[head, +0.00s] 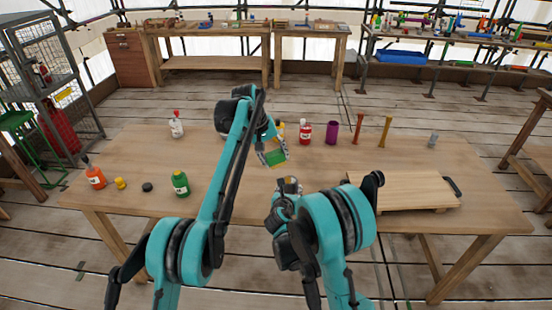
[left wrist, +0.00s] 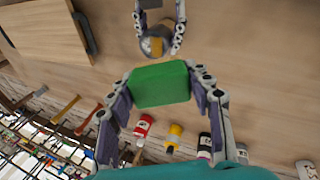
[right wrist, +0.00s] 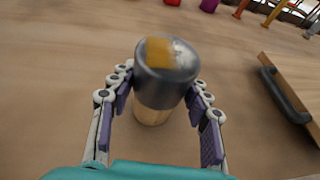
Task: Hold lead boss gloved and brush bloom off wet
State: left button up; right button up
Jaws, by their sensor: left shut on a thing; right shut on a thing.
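My left gripper (head: 272,150) is shut on a green block (left wrist: 160,84), which looks like a sponge or scouring pad. The block also shows in the head view (head: 275,158), with a yellowish edge. My right gripper (right wrist: 158,95) is shut on the lead boss (right wrist: 167,75), a dark grey rounded cap over a pale wooden lower part. Its top has a tan patch and a whitish mottled patch. In the left wrist view the boss (left wrist: 156,42) sits upright between my right fingers, just beyond the block and apart from it. In the head view my right arm partly hides the boss.
A wooden board (head: 400,190) with a dark handle lies on the table's right. A red bottle (head: 305,132), purple cup (head: 332,132) and two upright tools (head: 384,130) stand behind. A green bottle (head: 180,184), orange bottle (head: 95,176) and white bottle (head: 176,126) stand left.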

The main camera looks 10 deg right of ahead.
pick_arm(q)
jog(key=d, duration=0.1)
jog(key=d+f, duration=0.1)
jog(key=d, duration=0.1)
jog(key=d+f, duration=0.1)
jog(key=d, duration=0.1)
jog(key=shift+s+d, duration=0.2)
jog(key=shift+s, duration=0.05)
jog(key=shift+d+f, duration=0.2)
jog(key=shift+f, duration=0.1)
jog(key=shift+a+f, duration=0.1)
jog(key=shift+f, duration=1.5)
jog(key=shift+f, duration=0.6)
jog(key=shift+a, duration=0.1)
